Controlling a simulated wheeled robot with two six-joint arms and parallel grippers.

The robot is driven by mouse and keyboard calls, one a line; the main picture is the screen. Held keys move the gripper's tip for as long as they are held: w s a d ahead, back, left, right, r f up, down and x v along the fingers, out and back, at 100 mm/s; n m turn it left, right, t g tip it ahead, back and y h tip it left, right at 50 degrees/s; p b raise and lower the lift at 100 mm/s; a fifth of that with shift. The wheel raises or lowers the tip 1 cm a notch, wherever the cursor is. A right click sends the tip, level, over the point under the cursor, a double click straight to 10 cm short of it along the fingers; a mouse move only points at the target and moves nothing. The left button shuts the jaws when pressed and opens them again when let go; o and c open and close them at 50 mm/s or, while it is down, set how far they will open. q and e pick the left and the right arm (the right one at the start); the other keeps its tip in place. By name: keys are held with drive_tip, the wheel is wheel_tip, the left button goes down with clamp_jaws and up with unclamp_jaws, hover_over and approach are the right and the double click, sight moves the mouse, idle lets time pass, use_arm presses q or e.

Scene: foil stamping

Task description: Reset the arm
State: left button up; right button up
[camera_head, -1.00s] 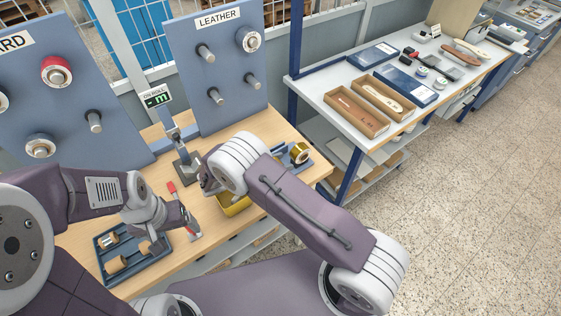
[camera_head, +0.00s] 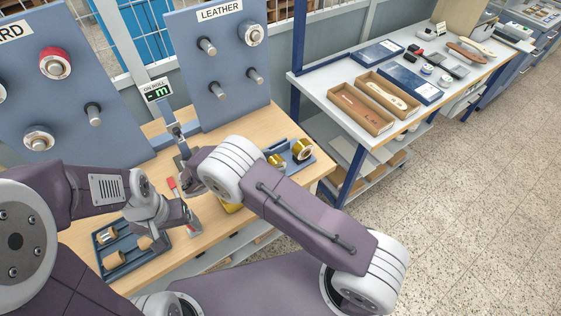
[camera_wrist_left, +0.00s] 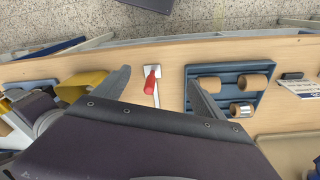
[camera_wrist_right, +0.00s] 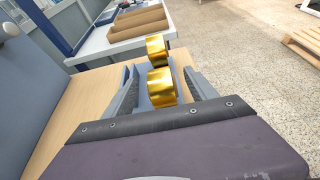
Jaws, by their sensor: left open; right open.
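My left gripper (camera_wrist_left: 159,78) is open and empty above the wooden table. Beyond its fingers, its wrist view shows a red-handled tool (camera_wrist_left: 151,82) and a blue tray of rolls (camera_wrist_left: 222,70). In the head view the left gripper (camera_head: 178,217) is over the table beside the same tray (camera_head: 112,273). My right gripper (camera_wrist_right: 158,75) is open; two gold foil rolls (camera_wrist_right: 161,88) appear between and beyond its fingers, apparently not gripped. In the head view the right arm's wrist partly hides its fingers, and the gold rolls (camera_head: 302,150) sit on a blue holder at the table's right end.
A yellow bin (camera_wrist_left: 80,86) lies on the table, mostly hidden by my right arm in the head view. The LEATHER peg board (camera_head: 226,95) and a small display (camera_head: 157,91) stand behind. A side bench (camera_head: 335,75) holds boxes. Floor at right is clear.

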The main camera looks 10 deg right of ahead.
drive_tip(key=v, duration=0.4)
drive_tip(key=shift+b, duration=0.3)
drive_tip(key=shift+d, duration=0.1)
